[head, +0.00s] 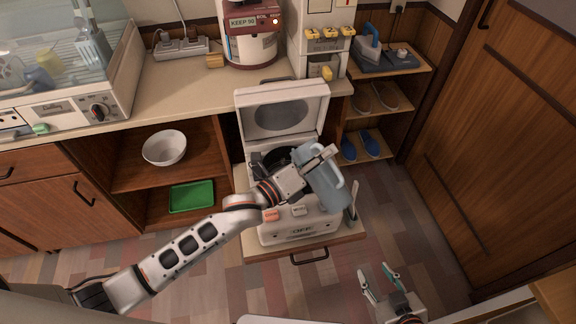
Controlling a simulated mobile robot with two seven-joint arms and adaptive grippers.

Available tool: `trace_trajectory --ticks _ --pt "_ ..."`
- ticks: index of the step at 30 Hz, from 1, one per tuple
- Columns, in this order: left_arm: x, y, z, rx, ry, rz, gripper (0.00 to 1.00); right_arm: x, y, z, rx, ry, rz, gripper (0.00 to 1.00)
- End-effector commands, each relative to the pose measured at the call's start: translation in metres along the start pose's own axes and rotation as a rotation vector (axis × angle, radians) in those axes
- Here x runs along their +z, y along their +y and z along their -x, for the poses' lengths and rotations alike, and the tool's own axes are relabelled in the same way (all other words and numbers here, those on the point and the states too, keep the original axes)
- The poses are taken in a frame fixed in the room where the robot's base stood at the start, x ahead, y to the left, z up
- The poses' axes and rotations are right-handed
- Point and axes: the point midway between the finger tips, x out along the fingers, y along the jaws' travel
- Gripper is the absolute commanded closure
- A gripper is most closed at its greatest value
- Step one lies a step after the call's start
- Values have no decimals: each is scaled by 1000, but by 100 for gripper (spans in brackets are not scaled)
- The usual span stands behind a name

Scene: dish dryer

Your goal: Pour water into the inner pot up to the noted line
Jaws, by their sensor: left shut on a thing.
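A white rice cooker (320,222) stands on a pulled-out shelf with its lid (283,112) raised. The dark inner pot (277,160) shows inside it, partly hidden by my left arm and gripper. My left gripper (312,172) is shut on a blue-grey pitcher (328,190) and holds it over the right part of the cooker. The pitcher looks tilted; its handle is toward the right. I cannot see any water, its level, or the noted line. My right gripper (380,279) is open and empty at the lower right, apart from the cooker.
A white paddle-like item (350,210) stands at the cooker's right side. The counter (185,85) behind holds a red-and-white water boiler (250,45) and a dish dryer (75,105). A white bowl (164,147) and green tray (191,196) sit in the left shelves. Floor is clear at right.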

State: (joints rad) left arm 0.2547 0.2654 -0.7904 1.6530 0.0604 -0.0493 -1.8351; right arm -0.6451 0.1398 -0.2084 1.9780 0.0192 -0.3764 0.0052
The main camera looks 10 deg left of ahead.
Motion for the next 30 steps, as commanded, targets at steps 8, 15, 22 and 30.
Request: trace_trajectory --ticks 8,15,22,30 --pt "1 1 -1 -6 -3 20 100 1 1 -2 2 2 3 60" --pt "1 4 -1 -6 -3 33 100 0 2 -3 4 4 6 60" --pt "1 7 -1 -6 -3 49 100 0 2 -4 5 6 8 60" --pt "0 10 -1 -6 -3 63 100 -1 3 -5 7 10 10 60"
